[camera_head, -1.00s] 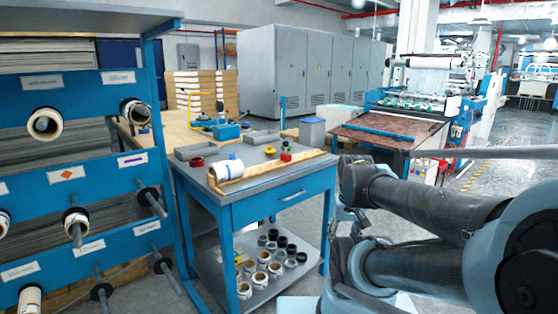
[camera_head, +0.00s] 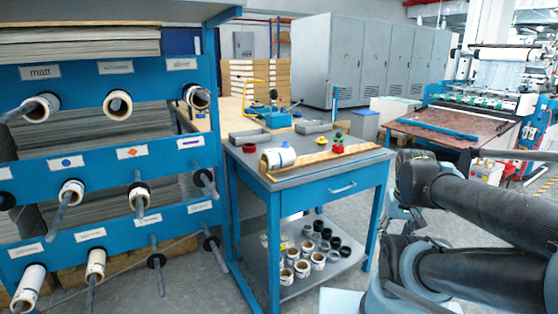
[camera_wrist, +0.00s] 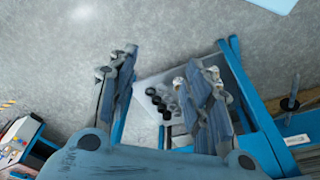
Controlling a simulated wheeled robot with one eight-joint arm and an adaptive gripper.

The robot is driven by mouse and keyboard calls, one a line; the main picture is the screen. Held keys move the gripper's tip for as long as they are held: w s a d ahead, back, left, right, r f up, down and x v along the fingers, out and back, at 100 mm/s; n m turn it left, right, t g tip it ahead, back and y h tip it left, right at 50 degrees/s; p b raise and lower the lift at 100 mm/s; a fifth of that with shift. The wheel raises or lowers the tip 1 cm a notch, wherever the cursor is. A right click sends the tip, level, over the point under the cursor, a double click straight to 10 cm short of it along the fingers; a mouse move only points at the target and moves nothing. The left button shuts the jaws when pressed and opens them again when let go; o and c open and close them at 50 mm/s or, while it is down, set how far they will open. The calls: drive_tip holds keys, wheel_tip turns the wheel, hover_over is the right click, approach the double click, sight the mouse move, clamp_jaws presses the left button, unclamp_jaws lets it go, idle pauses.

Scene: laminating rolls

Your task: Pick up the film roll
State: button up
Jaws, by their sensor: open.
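A white film roll (camera_head: 278,157) with a blue mark and a brown end lies on its side on the blue cart's grey top (camera_head: 335,142), by a wooden strip (camera_head: 325,158). More film rolls sit on the rack's pegs, such as one at the upper middle (camera_head: 117,105) and one at the upper right (camera_head: 198,97). Several short rolls (camera_head: 303,268) stand on the cart's lower shelf. My gripper (camera_wrist: 160,65) shows in the wrist view, open and empty, with the floor and the cart's lower shelf beyond it. It is apart from every roll. The head view does not show its fingers.
The blue rack (camera_head: 80,81) fills the left, with pegs sticking out toward me. A red ring (camera_head: 249,147) and grey trays (camera_head: 250,136) lie on the cart top. A laminating machine (camera_head: 480,110) stands at the right. Grey floor is open around the cart.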

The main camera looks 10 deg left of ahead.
drive_tip(key=shift+o, duration=1.3)
drive_tip(key=o, duration=0.8)
drive_tip(key=shift+a+r, duration=0.2)
drive_tip(key=shift+r, duration=0.3)
drive_tip(key=shift+a+r, duration=0.15)
drive_tip(key=shift+r, duration=0.35)
drive_tip(key=shift+o, duration=0.2)
wheel_tip(320, 180, up, 22)
drive_tip(key=r+m+g+y, duration=0.1)
drive_tip(key=m+g+y, duration=0.1)
drive_tip(key=m+y, duration=0.55)
hover_over(282, 150)
drive_tip(key=d, duration=0.7)
drive_tip(key=m+h, duration=0.1)
drive_tip(key=m, duration=0.1)
drive_tip(key=x, duration=1.1)
drive_tip(key=shift+s+d+f, duration=0.1)
drive_tip(key=shift+s+f, duration=0.05)
drive_tip(key=shift+f, duration=0.3)
drive_tip(key=shift+x, duration=2.9)
drive_tip(key=shift+d+f, duration=0.1)
drive_tip(key=shift+d, duration=0.05)
drive_tip(key=shift+f, duration=0.25)
